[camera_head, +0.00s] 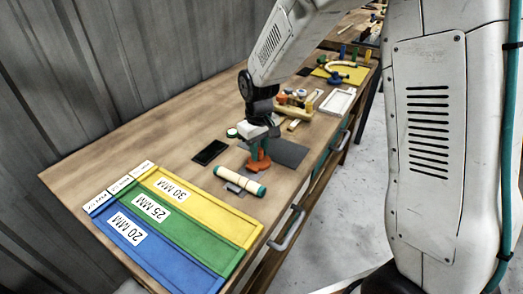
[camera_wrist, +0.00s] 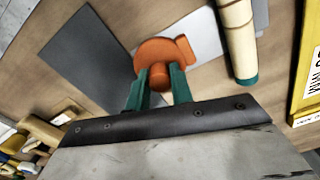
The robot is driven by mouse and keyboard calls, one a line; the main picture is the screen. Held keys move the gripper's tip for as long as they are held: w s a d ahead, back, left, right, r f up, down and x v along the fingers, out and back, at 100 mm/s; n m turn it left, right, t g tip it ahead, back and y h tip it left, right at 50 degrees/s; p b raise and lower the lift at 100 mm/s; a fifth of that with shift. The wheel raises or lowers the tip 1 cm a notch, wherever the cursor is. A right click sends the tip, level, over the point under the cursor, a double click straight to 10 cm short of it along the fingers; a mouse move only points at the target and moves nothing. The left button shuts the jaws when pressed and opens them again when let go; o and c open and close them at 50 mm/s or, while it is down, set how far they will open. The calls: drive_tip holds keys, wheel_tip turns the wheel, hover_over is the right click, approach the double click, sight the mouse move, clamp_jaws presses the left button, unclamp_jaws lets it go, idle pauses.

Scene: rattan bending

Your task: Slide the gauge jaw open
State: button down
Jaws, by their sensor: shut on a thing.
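The orange gauge jaw (camera_head: 260,166) sits on the workbench beside a pale rattan piece (camera_head: 238,180) with green ends. My gripper (camera_head: 257,152) points down over the jaw. In the wrist view, the green fingertips of my gripper (camera_wrist: 159,72) are shut on the orange knob (camera_wrist: 159,82) of the jaw (camera_wrist: 152,49). A light grey metal gauge plate (camera_wrist: 203,30) lies between the jaw and the rattan piece (camera_wrist: 237,35). The jaw looks apart from the rattan. Part of the gauge is hidden under the rattan and the jaw.
Blue (camera_head: 150,246), green (camera_head: 188,232) and yellow (camera_head: 220,213) trays labelled 20, 25 and 30 MM lie at the bench's near end. A dark mat (camera_head: 290,152) lies behind the jaw, a black panel (camera_head: 210,151) left of it. A white tray (camera_head: 337,102) stands farther back.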

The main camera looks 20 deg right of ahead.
sight(260, 148)
drive_tip(key=c, duration=1.2)
unclamp_jaws()
drive_tip(key=shift+w+d, duration=0.15)
drive_tip(key=shift+d, duration=0.2)
drive_tip(key=shift+c, duration=0.2)
drive_tip(key=shift+a, duration=0.1)
drive_tip(key=shift+a+r, duration=0.1)
drive_tip(key=shift+r, duration=0.05)
wheel_tip(260, 148, up, 8)
drive_tip(key=shift+f, duration=0.25)
